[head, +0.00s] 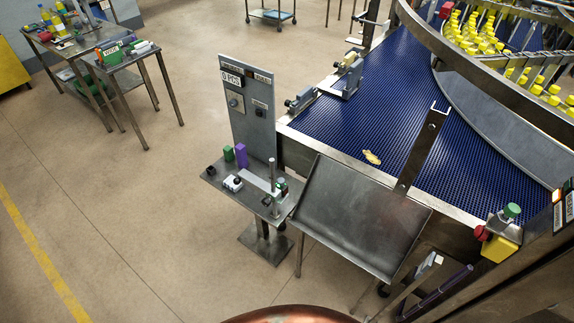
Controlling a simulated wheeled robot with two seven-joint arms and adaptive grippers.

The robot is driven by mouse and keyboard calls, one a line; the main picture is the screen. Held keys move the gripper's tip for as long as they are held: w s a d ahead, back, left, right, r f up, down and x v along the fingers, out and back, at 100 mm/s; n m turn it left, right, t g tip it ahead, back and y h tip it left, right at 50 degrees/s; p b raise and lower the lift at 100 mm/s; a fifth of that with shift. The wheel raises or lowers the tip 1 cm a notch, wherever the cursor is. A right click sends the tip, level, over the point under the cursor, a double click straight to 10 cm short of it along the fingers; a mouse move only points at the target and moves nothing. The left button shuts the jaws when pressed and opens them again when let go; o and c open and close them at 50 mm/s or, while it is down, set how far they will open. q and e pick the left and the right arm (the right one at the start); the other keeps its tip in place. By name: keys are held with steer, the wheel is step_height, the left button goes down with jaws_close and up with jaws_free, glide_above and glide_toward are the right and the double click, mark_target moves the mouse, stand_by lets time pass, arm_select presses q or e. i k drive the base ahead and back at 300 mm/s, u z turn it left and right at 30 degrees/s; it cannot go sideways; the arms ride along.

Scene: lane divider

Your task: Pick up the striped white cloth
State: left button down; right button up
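I cannot make out a striped white cloth anywhere in the head view. A small crumpled yellowish piece (371,157) lies flat on the blue conveyor belt (400,100). It is too small to tell what it is, and no white stripes show on it. Neither of my grippers is in view.
An empty metal tray (355,220) slopes beside the belt. Left of it, a stand (255,215) with a grey panel carries small blocks. Yellow-capped bottles (480,35) are at the upper right. Cluttered metal tables (130,58) stand at the upper left. The floor (130,210) is clear at left.

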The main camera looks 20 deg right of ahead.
mark_target(228, 182)
steer(key=u, duration=1.45)
steer(key=i, duration=2.1)
steer(key=z, duration=3.65)
